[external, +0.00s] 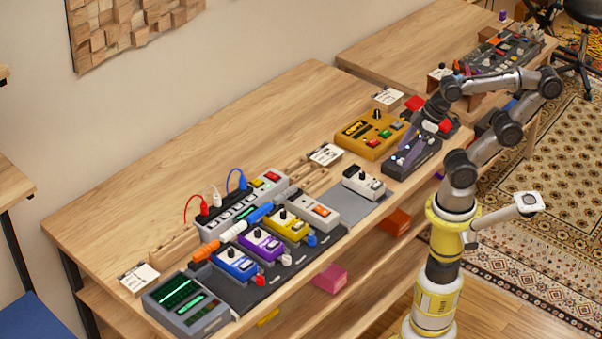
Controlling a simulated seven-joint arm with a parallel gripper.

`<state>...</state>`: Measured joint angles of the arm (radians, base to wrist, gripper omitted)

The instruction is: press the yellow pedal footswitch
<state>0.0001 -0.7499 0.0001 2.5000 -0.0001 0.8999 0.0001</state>
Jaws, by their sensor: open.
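The yellow pedal (287,223) sits on the dark pedalboard (252,294), between a purple pedal (261,244) and a grey-white pedal (314,209). A dark knob shows on its top; its footswitch is too small to make out clearly. My gripper (405,154) is open and points down, above or at a dark pedal (418,160) to the right of the yellow pedal and well apart from it. I cannot tell whether it touches the dark pedal.
A larger mustard-yellow box (366,135) stands just left of my gripper. A white pedal (363,183) lies between the gripper and the pedalboard. A blue pedal (236,263), a screen unit (186,302) and cables crowd the left end. The back of the wooden table (215,145) is clear.

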